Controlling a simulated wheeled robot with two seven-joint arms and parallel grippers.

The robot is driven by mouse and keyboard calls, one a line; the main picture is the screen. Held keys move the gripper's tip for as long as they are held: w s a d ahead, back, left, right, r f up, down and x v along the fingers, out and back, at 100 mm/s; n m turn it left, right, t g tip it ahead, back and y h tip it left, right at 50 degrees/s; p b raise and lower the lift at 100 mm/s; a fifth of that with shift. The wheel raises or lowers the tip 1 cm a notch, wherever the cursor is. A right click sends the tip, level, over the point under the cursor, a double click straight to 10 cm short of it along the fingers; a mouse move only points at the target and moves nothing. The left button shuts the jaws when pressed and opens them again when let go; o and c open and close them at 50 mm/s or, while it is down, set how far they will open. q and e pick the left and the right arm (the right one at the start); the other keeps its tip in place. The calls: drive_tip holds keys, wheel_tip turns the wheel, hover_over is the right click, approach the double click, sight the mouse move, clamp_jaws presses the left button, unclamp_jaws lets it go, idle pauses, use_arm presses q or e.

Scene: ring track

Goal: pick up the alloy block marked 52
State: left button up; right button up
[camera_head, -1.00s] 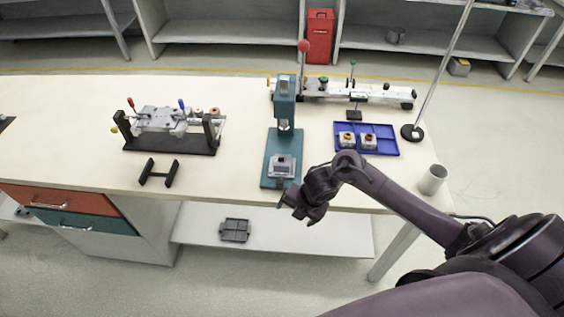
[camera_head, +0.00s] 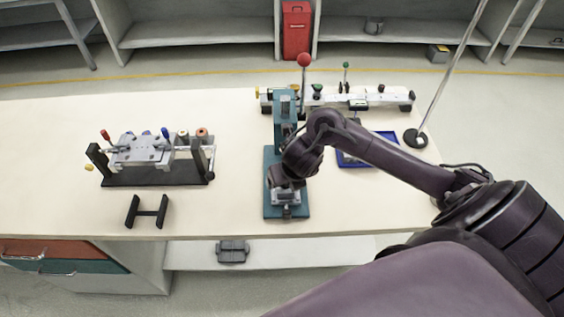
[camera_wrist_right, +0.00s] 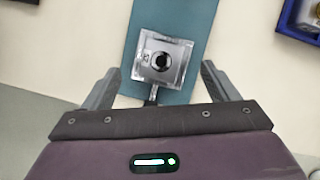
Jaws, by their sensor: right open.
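A silver alloy block (camera_wrist_right: 147,70) with a dark round hole in its top sits in a pale holder on the teal base of the press. A small mark shows on its left side but is too small to read for certain. My right gripper (camera_wrist_right: 160,78) is open, with one finger on each side of the block and holder, apart from both. In the head view my right gripper (camera_head: 285,177) is over the front of the press (camera_head: 272,210) and hides most of the block. My left gripper is not in view.
A blue tray (camera_head: 347,163) lies behind my right arm, mostly hidden. A clamp fixture (camera_head: 150,180) and a black stand (camera_head: 147,212) are on the left. A rail device (camera_head: 385,99) and a pole base (camera_head: 415,138) are at the back right.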

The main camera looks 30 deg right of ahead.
sight(287, 186)
wheel_tip(287, 186, down, 2)
drive_tip(key=shift+s+d+f, duration=0.1)
drive_tip(key=shift+d, duration=0.05)
drive_tip(key=shift+b+x, duration=0.45)
drive_tip(key=shift+x, duration=0.8)
drive_tip(key=shift+w+f, duration=0.25)
drive_tip(key=shift+w, duration=0.05)
drive_tip(key=shift+w+d+f, duration=0.1)
drive_tip(key=c, duration=0.9)
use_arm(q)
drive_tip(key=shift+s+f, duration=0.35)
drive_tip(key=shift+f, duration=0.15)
use_arm(e)
clamp_jaws()
